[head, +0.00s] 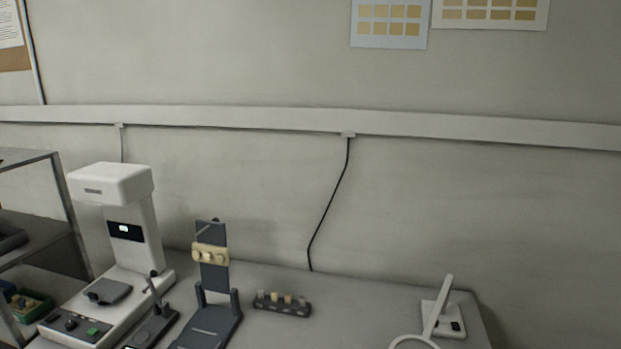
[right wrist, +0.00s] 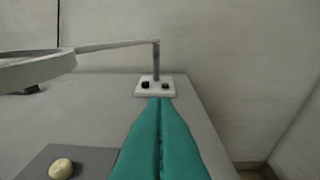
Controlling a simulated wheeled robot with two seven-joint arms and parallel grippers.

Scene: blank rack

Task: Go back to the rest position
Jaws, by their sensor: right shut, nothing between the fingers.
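My right gripper (right wrist: 160,101) shows in the right wrist view with its teal fingers pressed together and nothing between them. It points toward the white lamp base (right wrist: 155,87) at the table's far edge. Neither gripper shows in the head view, and my left gripper is in no view. A low dark rack (head: 282,308) with several small pale pieces stands on the table in the head view. A cream round piece (right wrist: 61,169) lies on a dark pad (right wrist: 95,160) at the lower left of the right wrist view.
A white machine (head: 112,185) stands at the left of the grey table (head: 350,300). A dark upright stand (head: 213,278) holding cream pieces is right of it. A ring-headed lamp (head: 438,305) stands at the right end. The table between rack and lamp is clear.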

